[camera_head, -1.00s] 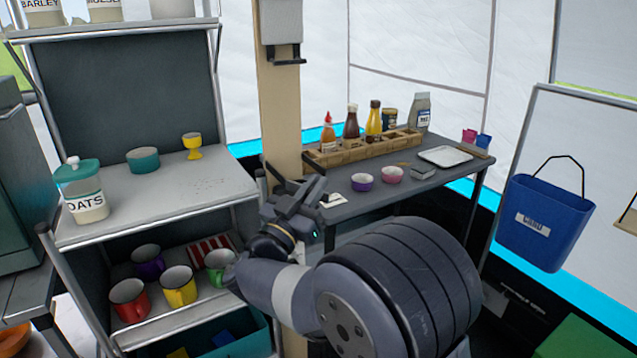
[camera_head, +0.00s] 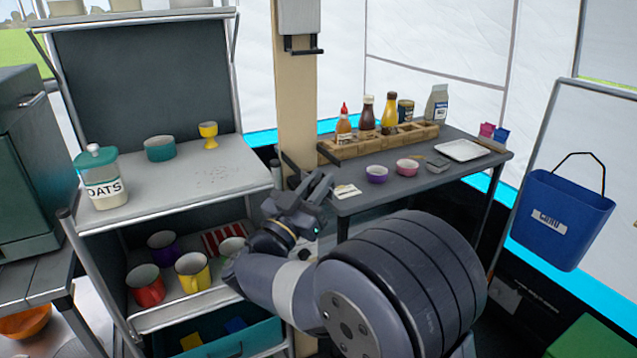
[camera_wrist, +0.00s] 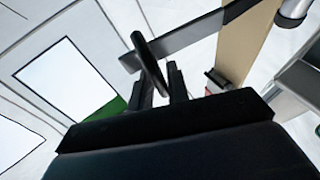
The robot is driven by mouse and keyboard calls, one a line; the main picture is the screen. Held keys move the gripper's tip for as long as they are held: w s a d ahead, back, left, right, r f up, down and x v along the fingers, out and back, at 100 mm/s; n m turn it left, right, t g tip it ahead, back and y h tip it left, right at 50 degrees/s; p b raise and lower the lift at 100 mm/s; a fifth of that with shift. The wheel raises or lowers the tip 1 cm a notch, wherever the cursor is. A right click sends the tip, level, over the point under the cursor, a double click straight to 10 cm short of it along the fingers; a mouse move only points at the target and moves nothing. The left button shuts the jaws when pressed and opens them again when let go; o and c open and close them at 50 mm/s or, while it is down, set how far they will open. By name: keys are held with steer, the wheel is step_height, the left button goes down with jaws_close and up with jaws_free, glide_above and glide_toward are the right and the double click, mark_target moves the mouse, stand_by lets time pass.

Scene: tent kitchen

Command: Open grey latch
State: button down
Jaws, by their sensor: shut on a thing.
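My gripper (camera_wrist: 160,82) is shut on a dark bar-shaped handle (camera_wrist: 147,52) in the wrist view. The handle slants up and out from between the fingers. It crosses a flat grey bar, which I take to be the grey latch (camera_wrist: 185,40); the bar runs right to a wooden post (camera_wrist: 250,40). In the head view my gripper (camera_head: 318,188) is in front of the wooden post (camera_head: 298,100), at about the height of the dark table. A dark bar (camera_head: 290,163) shows at the post behind it. The grip itself is too small to make out there.
A shelf unit (camera_head: 130,190) with an oats jar (camera_head: 103,180) and several mugs stands at the left. A dark table (camera_head: 400,185) with bowls and a bottle rack (camera_head: 380,142) is at the right. A blue bucket (camera_head: 562,225) hangs far right.

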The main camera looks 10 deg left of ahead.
steer(key=shift+s+f, duration=0.1)
steer(key=c, duration=1.5)
jaws_free()
steer(key=shift+s, duration=0.1)
steer(key=v, duration=1.1)
steer(key=x, duration=1.1)
steer(key=shift+r, duration=0.2)
steer(key=shift+w+d, duration=0.1)
steer(key=shift+w, duration=0.1)
steer(key=shift+s, duration=0.1)
